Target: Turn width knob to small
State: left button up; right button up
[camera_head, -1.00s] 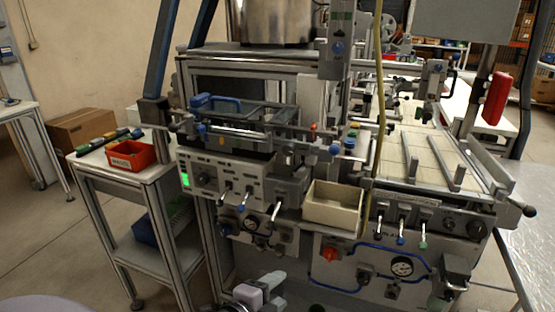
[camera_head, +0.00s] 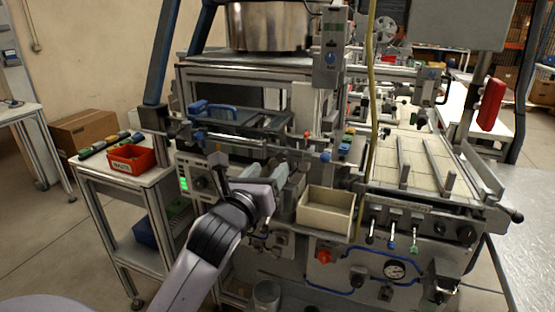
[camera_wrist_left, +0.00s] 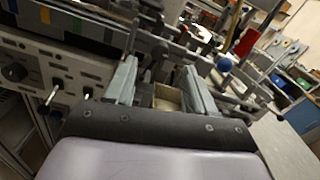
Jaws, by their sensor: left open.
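Several knobs show on the machine, and their labels are too small to read, so I cannot tell which one is the width knob. A dark round knob (camera_head: 201,182) is on the white control panel (camera_head: 185,163), beside a lit green display; it also shows at the left of the left wrist view (camera_wrist_left: 14,72). A blue knob (camera_head: 330,58) is on the upright box above. A red knob (camera_head: 323,257) is on the lower front panel. My left gripper (camera_head: 287,170) is open and empty in front of the control panel, covering its right part. My right gripper is not in view.
A beige open bin (camera_head: 326,221) stands just right of my left gripper. A yellow hose (camera_head: 371,90) hangs to its right. Horizontal rails and small levers stick out behind the gripper. A side table with a red bin (camera_head: 131,158) stands at left.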

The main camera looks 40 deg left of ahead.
aim_at(281, 157)
pick_arm(q)
jog(key=shift+p+x, duration=0.35)
jog(key=shift+x, duration=2.65)
jog(key=shift+d, duration=0.1)
grip_shut()
